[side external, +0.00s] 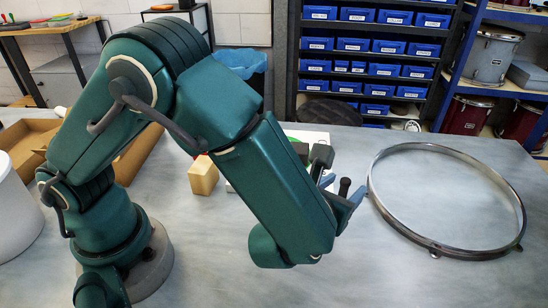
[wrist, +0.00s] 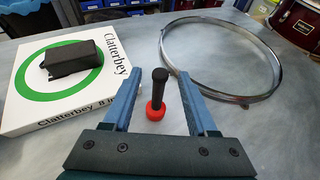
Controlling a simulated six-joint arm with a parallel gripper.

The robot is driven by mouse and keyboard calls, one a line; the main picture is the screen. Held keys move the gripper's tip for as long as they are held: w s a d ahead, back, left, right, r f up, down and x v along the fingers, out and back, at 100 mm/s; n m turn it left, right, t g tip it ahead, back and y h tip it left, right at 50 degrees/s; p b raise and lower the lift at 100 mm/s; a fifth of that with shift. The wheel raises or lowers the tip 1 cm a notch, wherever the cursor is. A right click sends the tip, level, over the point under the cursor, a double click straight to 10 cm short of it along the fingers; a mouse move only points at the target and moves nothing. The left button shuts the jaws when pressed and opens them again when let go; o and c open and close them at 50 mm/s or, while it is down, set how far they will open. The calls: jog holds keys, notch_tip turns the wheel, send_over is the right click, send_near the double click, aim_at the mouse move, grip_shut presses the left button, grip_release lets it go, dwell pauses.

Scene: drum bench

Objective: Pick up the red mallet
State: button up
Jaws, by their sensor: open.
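The red mallet stands upright on its red head (wrist: 155,111), with its black handle (wrist: 160,85) pointing up. In the wrist view it appears between the two blue fingers of my gripper (wrist: 153,73), which are wide apart with clear gaps on both sides. In the side view the black handle (side external: 345,187) shows beside the blue fingers. The mallet's head is hidden there behind my arm. I see no finger touching the mallet.
A white Clatterbey box (wrist: 60,112) with a green ring lies left of the mallet, carrying a black box (wrist: 72,60). A metal drum hoop (side external: 372,190) lies to the right. A wooden block (side external: 203,176) and a cardboard tray (side external: 135,160) lie left in the side view.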

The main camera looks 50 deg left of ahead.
jog(key=shift+x, duration=2.2)
jog(key=shift+c, duration=0.3)
grip_shut()
